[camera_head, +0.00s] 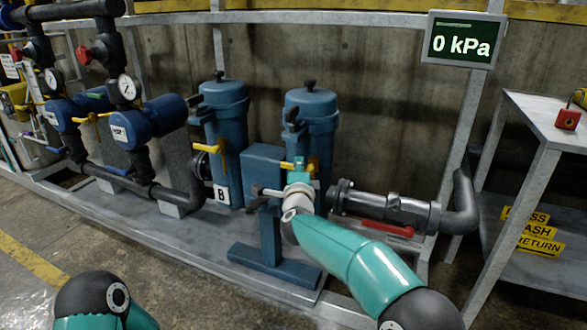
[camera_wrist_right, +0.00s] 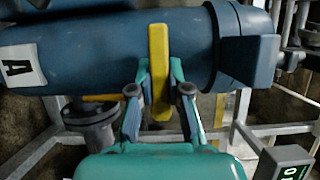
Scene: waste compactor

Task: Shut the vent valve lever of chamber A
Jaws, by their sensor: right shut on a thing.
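Chamber A is a blue cylinder (camera_head: 312,108) in the head view, at the right of the pair. In the right wrist view its body (camera_wrist_right: 85,45) lies across the top, with a white "A" label (camera_wrist_right: 18,70). A yellow lever (camera_wrist_right: 158,50) stands upright in that picture, against the chamber. My right gripper (camera_wrist_right: 160,88) is shut on this lever, one finger on each side. In the head view my right gripper (camera_head: 298,178) is at the front of chamber A and hides part of the lever. My left gripper is not in view.
Chamber B (camera_head: 226,120) stands to the left with its own yellow lever (camera_head: 210,148). A red handle (camera_head: 387,229) lies along the pipe at right. The display (camera_head: 463,40) reads 0 kPa. A table (camera_head: 545,118) with a red padlock (camera_head: 567,119) stands at far right.

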